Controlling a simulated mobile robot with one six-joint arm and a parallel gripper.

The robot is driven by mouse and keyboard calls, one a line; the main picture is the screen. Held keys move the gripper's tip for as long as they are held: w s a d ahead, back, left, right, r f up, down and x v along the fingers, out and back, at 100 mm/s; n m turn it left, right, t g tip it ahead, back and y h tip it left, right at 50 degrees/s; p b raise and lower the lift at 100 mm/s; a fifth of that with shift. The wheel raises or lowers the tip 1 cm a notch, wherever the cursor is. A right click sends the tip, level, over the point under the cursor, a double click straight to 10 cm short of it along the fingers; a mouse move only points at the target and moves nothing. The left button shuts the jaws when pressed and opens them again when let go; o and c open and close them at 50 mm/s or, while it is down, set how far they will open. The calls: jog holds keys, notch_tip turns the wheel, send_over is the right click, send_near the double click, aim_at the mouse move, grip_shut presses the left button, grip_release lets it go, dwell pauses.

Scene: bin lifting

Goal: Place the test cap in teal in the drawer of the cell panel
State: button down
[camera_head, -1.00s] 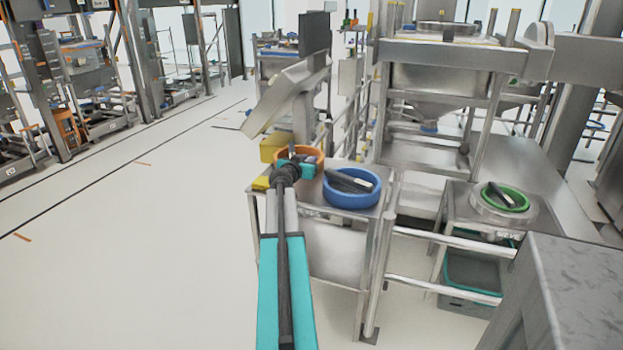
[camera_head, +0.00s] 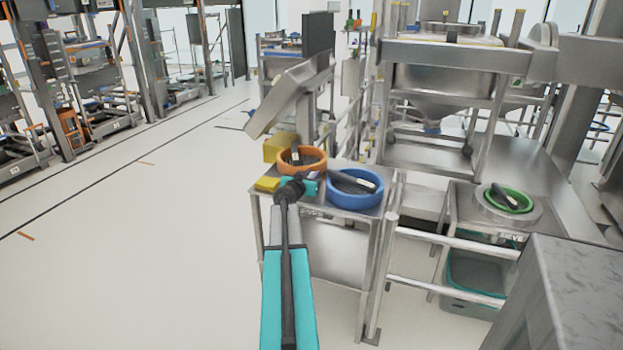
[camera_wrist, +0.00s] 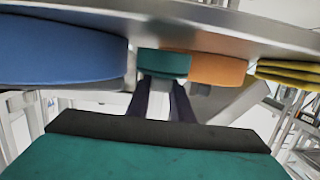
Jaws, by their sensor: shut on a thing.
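The teal test cap (camera_wrist: 163,63) is between the two dark fingers of my gripper (camera_wrist: 162,84) in the wrist view, seen edge-on below a metal table edge in that picture. The fingers are shut on it. In the head view, my gripper (camera_head: 312,184) is over the small metal table, between the orange and blue rings. I cannot make out the cell panel's drawer in either view.
An orange-rimmed sieve (camera_head: 318,168), a blue-rimmed sieve (camera_head: 362,203) and yellow pads (camera_head: 267,184) sit on the small table. A metal chute (camera_head: 285,105) rises behind it. Rails (camera_head: 440,237) stand right. Open floor (camera_head: 150,250) lies left.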

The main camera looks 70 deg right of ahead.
jog(key=shift+f, duration=0.4)
jog(key=shift+f+b, duration=0.2)
jog(key=shift+b, duration=0.1)
jog(key=c, duration=1.6)
grip_release()
jog(key=shift+o, duration=0.2)
jog(key=shift+r+p, duration=0.3)
jog(key=shift+p, duration=0.1)
jog(key=shift+a+f, duration=0.1)
jog(key=shift+a, duration=0.25)
jog(key=shift+s+a+r+b, duration=0.1)
jog(key=shift+a+b, duration=0.1)
jog(key=shift+a, duration=0.4)
jog(key=shift+s+a+r+b, duration=0.1)
jog(key=shift+a+b, duration=0.1)
jog(key=shift+a, duration=0.35)
jog(key=a+r+b, duration=0.1)
jog(key=a+r, duration=0.1)
jog(key=a, duration=0.6)
jog(key=shift+s+a, duration=0.15)
jog(key=shift+a, duration=0.25)
jog(key=shift+f, duration=0.1)
